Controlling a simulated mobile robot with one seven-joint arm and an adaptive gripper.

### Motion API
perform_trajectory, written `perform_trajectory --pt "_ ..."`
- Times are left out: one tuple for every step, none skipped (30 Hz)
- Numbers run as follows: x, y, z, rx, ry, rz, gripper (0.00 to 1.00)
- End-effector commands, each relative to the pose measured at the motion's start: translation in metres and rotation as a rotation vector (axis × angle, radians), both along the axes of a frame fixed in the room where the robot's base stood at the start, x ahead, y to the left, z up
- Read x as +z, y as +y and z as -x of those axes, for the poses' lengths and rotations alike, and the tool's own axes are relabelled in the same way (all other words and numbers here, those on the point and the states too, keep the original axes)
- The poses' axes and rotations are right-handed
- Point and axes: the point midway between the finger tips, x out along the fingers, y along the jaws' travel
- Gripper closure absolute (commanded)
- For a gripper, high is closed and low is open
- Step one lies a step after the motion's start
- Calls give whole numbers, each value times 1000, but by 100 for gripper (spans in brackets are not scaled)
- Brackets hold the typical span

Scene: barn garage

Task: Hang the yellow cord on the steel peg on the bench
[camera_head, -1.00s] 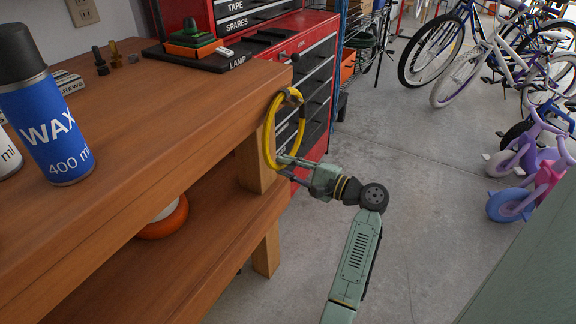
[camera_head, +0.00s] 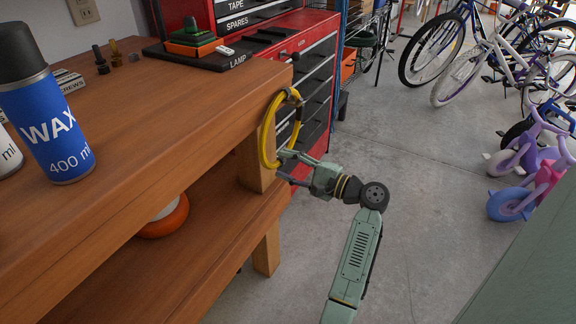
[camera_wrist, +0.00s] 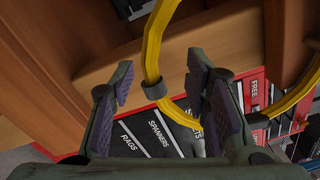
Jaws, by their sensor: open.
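The yellow cord (camera_head: 264,138) is a loop hanging upright at the end of the wooden bench (camera_head: 190,120), near its far corner. A small grey piece (camera_head: 290,95) shows at the top of the loop; I cannot tell clearly whether it is the steel peg or a band on the cord. My gripper (camera_head: 280,166) is open at the loop's lower right. In the wrist view the cord (camera_wrist: 153,45) passes between my spread fingers (camera_wrist: 160,78), with a grey band on it, and the fingers appear clear of it. The peg cannot be made out there.
A red tool chest (camera_head: 310,75) stands behind the bench end. A wax can (camera_head: 50,130) stands on the bench at left, and an orange-rimmed round thing (camera_head: 165,218) lies on the lower shelf. The concrete floor (camera_head: 420,200) at right is open, with bikes farther back.

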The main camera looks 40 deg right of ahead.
Motion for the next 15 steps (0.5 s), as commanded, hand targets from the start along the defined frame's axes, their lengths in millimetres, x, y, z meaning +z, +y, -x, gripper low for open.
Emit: perform_trajectory --pt "0 0 0 0 0 0 58" --pt "-2 0 0 0 3 -2 58" --pt "-2 0 0 0 3 -2 58" --pt "-2 0 1 0 3 -2 58" --pt "-2 -1 2 0 3 -2 58" --pt "-2 -2 4 -1 2 -1 58" --pt "-2 -3 6 -1 2 -1 58" --pt "-1 -4 10 -2 1 -2 58" --pt "-1 -7 15 -3 1 -2 58" --pt "-1 -9 20 -3 1 -2 58" --pt "-1 -11 25 -3 1 -2 58" --pt "-1 -15 33 -4 0 -2 58" --pt "-1 -17 39 -4 0 -2 58" --pt "-1 -19 46 -4 0 -1 58" --pt "-1 -23 54 -4 0 -1 58"
